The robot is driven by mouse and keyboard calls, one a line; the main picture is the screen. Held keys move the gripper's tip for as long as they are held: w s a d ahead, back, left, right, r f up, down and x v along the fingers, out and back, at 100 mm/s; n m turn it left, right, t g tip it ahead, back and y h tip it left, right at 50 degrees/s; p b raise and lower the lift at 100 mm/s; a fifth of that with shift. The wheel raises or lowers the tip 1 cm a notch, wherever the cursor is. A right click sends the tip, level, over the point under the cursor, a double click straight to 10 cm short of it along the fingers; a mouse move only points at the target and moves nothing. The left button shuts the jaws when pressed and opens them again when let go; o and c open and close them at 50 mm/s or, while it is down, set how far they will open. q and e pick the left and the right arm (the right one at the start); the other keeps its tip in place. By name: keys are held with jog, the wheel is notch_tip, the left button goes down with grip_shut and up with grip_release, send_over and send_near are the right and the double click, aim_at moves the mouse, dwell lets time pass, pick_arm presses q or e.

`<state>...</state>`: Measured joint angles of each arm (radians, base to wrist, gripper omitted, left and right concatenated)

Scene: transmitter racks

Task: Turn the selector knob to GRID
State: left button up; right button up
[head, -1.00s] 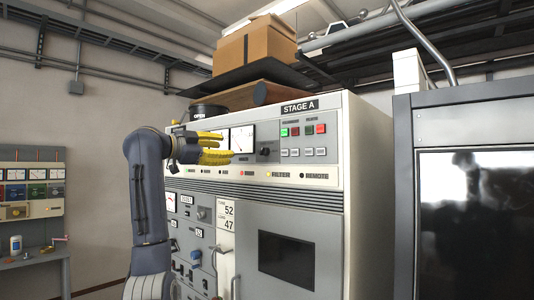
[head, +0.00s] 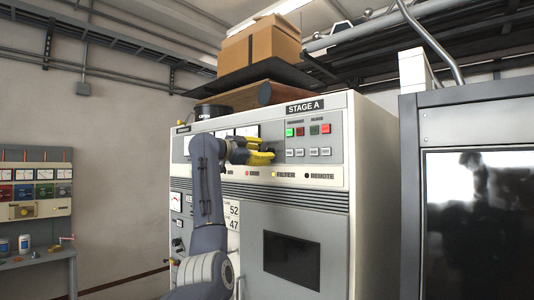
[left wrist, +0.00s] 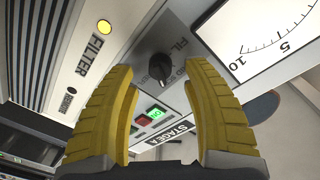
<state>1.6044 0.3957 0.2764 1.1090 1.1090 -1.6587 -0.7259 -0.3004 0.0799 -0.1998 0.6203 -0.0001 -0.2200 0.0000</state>
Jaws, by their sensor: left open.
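In the head view my left gripper (head: 270,151) reaches to the panel from the left and mostly hides the knob. The gripper is open and empty. My right gripper is out of view.
Lit green (head: 290,132) and red (head: 325,128) buttons sit right of the knob. A meter (left wrist: 265,35) is beside it. A FILTER lamp (left wrist: 104,26) is below the knob on the panel. A dark cabinet (head: 470,125) stands at right.

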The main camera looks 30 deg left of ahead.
aim_at(269, 152)
pick_arm(q)
jog(key=shift+x, duration=1.2)
jog(key=shift+c, duration=0.2)
grip_shut()
